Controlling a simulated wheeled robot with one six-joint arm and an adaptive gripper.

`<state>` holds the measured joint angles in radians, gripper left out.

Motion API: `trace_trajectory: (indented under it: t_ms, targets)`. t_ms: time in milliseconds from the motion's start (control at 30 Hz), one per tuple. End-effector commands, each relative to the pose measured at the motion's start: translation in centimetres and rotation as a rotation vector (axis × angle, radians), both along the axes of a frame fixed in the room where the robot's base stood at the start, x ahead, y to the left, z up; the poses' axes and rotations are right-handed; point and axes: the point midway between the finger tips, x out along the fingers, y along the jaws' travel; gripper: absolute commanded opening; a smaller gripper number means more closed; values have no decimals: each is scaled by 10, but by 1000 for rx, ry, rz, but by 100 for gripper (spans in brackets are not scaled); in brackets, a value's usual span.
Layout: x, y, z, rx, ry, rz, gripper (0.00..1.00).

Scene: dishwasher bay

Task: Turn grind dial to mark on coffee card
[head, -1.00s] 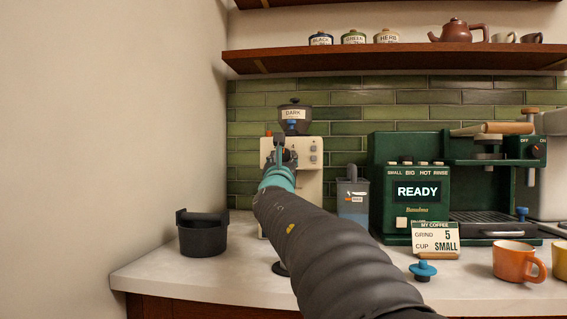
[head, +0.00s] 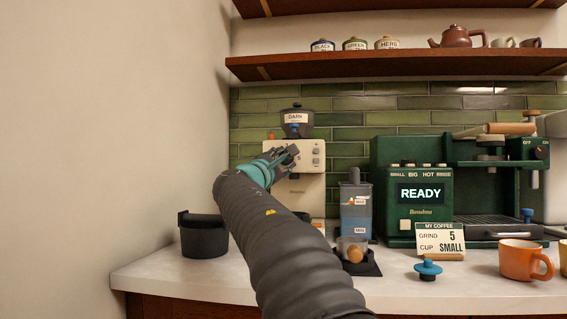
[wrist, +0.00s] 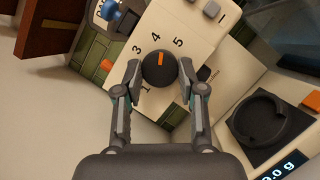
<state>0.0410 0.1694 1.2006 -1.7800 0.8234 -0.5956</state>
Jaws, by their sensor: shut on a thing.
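The cream grinder (head: 309,180) stands against the tiled wall, with a dark hopper labelled DARK on top. Its round dark grind dial (wrist: 158,72) has an orange mark and is ringed by numbers; 1, 3, 4 and 5 show in the wrist view. The orange mark points up in that view, toward the space between 4 and 5. My gripper (head: 286,156) is shut on the dial, one finger on each side; it also shows in the wrist view (wrist: 160,78). In the head view it mostly hides the dial. The coffee card (head: 440,240) reads GRIND 5, CUP SMALL.
A green coffee machine (head: 412,218) showing READY stands to the right. A black bin (head: 203,238) is at the left by the wall.

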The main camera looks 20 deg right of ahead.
Motion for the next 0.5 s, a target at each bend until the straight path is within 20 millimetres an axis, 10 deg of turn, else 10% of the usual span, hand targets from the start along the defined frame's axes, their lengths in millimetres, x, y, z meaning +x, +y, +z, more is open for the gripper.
trace_trajectory:
  t_ms: [500]
  targets:
    - [1, 1, 4, 326, -220, 0, 5]
